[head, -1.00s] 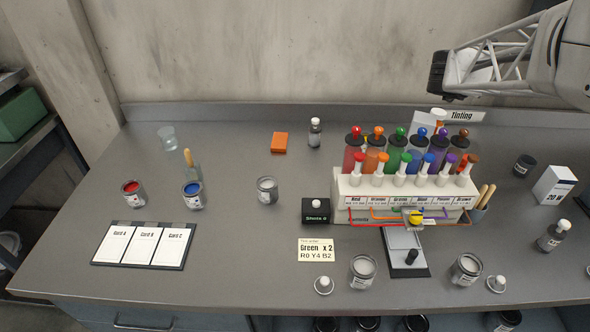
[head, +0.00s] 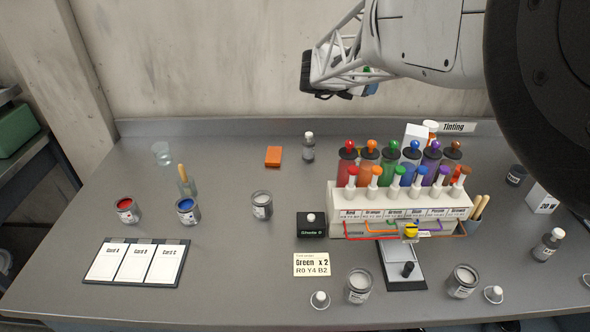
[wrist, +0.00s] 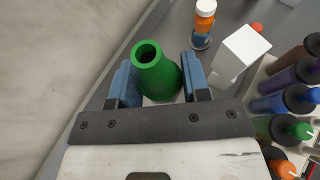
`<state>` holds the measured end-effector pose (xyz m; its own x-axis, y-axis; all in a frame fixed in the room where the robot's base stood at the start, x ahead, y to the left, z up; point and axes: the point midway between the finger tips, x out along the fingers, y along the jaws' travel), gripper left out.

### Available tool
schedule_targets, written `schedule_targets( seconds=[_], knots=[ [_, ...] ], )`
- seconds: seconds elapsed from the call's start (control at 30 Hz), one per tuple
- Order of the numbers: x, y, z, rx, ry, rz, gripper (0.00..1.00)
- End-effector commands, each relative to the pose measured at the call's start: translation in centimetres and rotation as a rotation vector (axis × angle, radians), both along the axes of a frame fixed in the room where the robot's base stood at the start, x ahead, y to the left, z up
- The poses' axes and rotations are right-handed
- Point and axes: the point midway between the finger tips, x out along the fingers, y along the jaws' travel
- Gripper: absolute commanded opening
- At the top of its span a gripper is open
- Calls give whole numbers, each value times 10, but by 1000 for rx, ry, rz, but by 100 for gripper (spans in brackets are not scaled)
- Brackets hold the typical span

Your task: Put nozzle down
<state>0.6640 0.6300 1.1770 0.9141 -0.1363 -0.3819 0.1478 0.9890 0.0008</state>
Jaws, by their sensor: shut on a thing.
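The nozzle (wrist: 157,72) is a green, hollow, tapered piece with a round open mouth. It sits between the blue fingers of my gripper (wrist: 160,80) in the wrist view, held on both sides. In the head view my gripper (head: 345,90) hangs high over the back of the bench, near the wall. There the nozzle is mostly hidden, with only a small hint of green.
A tinting rack (head: 400,207) with several coloured bottles stands right of centre. Behind it are a white box (wrist: 240,50) and an orange bottle (wrist: 203,22). A small grey bottle (head: 308,147) and an orange block (head: 273,156) stand at the back. Bare bench (head: 225,150) lies left of them.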

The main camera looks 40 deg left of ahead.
Motion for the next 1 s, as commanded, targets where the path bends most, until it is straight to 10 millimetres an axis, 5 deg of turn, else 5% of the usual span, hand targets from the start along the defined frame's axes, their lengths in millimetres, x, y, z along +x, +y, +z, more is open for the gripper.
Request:
schedule_targets(
  seconds=[0.6, 1.0],
  knots=[
    [-138, 115, 9, 0, 0, -29, 16],
    [-217, 161, 16, 0, 0, -44, 16]
  ],
)
